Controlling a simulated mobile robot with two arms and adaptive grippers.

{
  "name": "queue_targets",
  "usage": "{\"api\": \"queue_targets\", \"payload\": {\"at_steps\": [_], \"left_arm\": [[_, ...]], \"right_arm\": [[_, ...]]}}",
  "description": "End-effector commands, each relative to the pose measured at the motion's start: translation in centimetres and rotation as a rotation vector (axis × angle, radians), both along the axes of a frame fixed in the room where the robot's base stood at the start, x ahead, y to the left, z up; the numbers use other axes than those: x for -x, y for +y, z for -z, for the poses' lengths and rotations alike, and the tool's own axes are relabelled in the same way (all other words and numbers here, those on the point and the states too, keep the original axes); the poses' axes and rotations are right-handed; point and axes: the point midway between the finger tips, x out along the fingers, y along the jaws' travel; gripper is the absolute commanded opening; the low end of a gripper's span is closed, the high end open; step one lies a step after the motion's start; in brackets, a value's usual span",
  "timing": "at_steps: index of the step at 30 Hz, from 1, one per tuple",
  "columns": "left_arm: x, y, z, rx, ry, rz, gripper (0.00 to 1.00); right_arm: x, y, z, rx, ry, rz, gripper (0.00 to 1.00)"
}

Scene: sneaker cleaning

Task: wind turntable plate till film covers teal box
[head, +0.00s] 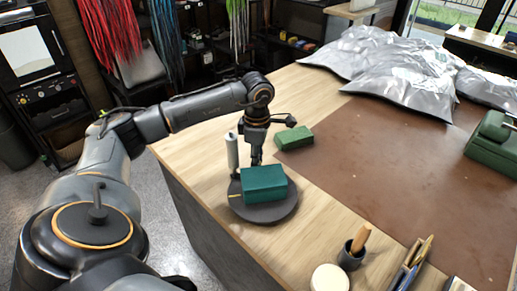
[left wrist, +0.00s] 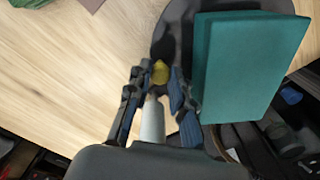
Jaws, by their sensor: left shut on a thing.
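The teal box (head: 264,183) rests on the dark round turntable plate (head: 247,211) near the table's left edge. The box also shows at the right of the left wrist view (left wrist: 245,65). A pale film roll (head: 232,153) stands upright beside the plate. The roll shows in the left wrist view (left wrist: 152,122) below the fingertips. I cannot make out any film on the box's visible faces. My left gripper (head: 256,160) points down behind the box. My right gripper is out of view.
A green block (head: 294,138) lies behind the plate, at the edge of a brown mat (head: 385,165). Silver bags (head: 395,70) lie at the back. A brush cup (head: 352,255), a round white-topped jar (head: 329,278) and a tool tray (head: 410,265) stand at the front.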

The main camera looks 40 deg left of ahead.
Motion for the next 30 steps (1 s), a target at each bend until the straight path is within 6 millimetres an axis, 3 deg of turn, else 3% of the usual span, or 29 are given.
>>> {"api": "queue_targets", "payload": {"at_steps": [14, 15, 16, 25, 30], "left_arm": [[-0.1, 0.1, -0.2, 0.0, -0.007, -0.008, 0.0], [-0.1, 0.1, -0.2, -0.001, -0.008, -0.008, 0.3], [-0.1, 0.1, -0.2, 0.0, -0.007, -0.008, 0.32], [0.0, 0.1, -0.2, -0.001, -0.003, -0.007, 0.32], [-0.1, 0.1, -1.9, 0.0, -0.007, -0.007, 0.32]], "right_arm": [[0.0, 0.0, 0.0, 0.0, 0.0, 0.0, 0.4], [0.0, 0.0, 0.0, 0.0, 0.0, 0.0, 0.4], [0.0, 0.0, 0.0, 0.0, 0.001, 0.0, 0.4], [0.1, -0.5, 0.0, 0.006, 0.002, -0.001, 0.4], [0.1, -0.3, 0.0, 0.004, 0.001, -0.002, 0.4]]}}
